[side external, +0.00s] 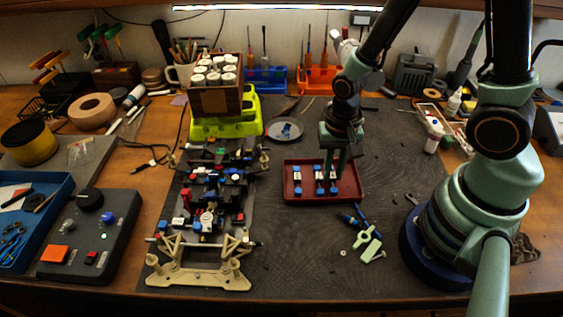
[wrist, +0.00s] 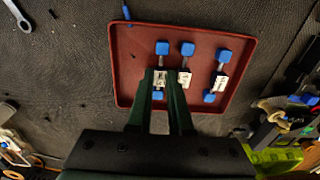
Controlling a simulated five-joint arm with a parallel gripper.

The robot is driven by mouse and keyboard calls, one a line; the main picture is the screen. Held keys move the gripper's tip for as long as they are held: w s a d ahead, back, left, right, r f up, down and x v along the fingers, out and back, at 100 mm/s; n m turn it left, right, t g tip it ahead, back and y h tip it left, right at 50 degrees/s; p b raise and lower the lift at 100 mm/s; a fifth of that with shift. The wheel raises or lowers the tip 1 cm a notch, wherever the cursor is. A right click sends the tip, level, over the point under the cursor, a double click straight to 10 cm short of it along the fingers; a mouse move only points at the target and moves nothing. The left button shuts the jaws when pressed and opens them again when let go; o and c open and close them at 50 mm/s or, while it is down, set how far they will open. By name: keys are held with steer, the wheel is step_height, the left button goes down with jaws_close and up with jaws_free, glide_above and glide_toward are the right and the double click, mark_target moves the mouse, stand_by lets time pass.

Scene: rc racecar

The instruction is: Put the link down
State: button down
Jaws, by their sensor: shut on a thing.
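My gripper (wrist: 160,72) points down over the red tray (wrist: 130,60), its fingers on both sides of a link with a white middle and blue ends (wrist: 162,48). It is shut on this link, the leftmost in the wrist view. In the side view my gripper (side external: 335,165) is over the right part of the tray (side external: 350,195), with the held link (side external: 333,180) low at the tray floor. I cannot tell whether it touches the floor. Two similar links lie beside it, a middle one (wrist: 187,50) partly behind a finger and an outer one (wrist: 223,56).
The car chassis (side external: 208,190) stands left of the tray. A blue-handled tool (side external: 352,219) and pale green parts (side external: 366,242) lie in front of it. A small grey dish (side external: 286,130) is behind. The mat right of the tray is mostly clear.

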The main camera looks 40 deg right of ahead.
steer(key=c, duration=1.1)
jaws_free()
step_height(320, 180, up, 12)
step_height(320, 180, up, 11)
steer(key=n+t, duration=0.5)
steer(key=n, duration=0.3)
glide_above(332, 175)
steer(key=w+d, duration=0.2)
steer(key=d, duration=0.1)
steer(key=shift+r+n+t, duration=0.3)
